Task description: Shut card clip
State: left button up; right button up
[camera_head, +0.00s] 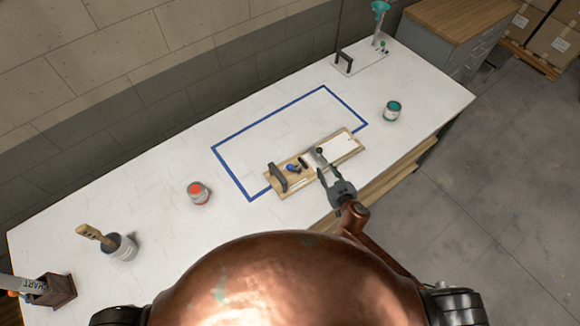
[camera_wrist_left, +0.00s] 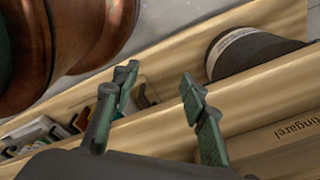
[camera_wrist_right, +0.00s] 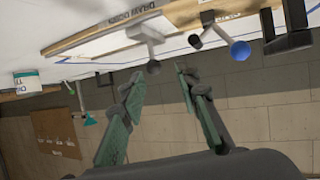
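A wooden board (camera_head: 297,187) lies on the white bench, with a white card (camera_head: 338,147) on its right part. The grey metal card clip (camera_head: 315,157) stands at the card's left edge and carries a dark ball knob. In the right wrist view the clip (camera_wrist_right: 146,28) and its knob show just beyond the fingertips; I cannot tell whether it is clamped on the card. My right gripper (camera_head: 331,170) is open and empty at the board's front edge, close to the clip; its fingers also show in the right wrist view (camera_wrist_right: 156,78). My left gripper (camera_wrist_left: 157,80) is open and empty.
A black handle (camera_head: 278,177) and a blue knob (camera_head: 291,168) sit left of the clip. A red-topped can (camera_head: 198,193) and a teal-topped can (camera_head: 392,110) stand apart from the board. Wooden shelving (camera_wrist_left: 275,85) with a dark container (camera_wrist_left: 250,52) lies near my left gripper.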

aim_at(290, 168)
jog(key=a+n+y, duration=0.1)
jog(key=a, duration=0.2)
jog(key=a+n+g+y, duration=0.1)
jog(key=a+n+y, duration=0.1)
jog(key=a, duration=0.1)
jog(key=a+n+g+y+p, duration=0.1)
jog(key=a+y, duration=0.1)
jog(key=a, duration=0.1)
jog(key=shift+s+a, duration=0.1)
jog(key=shift+s, duration=0.2)
jog(key=shift+a+f+n+y, duration=0.15)
jog(key=shift+a+n+y, duration=0.1)
jog(key=shift+n+y, duration=0.05)
jog(key=shift+g, duration=0.3)
jog(key=b+x, duration=0.1)
jog(key=x, duration=0.6)
jog(key=shift+w+a, duration=0.1)
jog(key=shift+a, duration=0.1)
jog(key=shift+c, duration=0.2)
jog(key=shift+f, duration=0.1)
grip_shut()
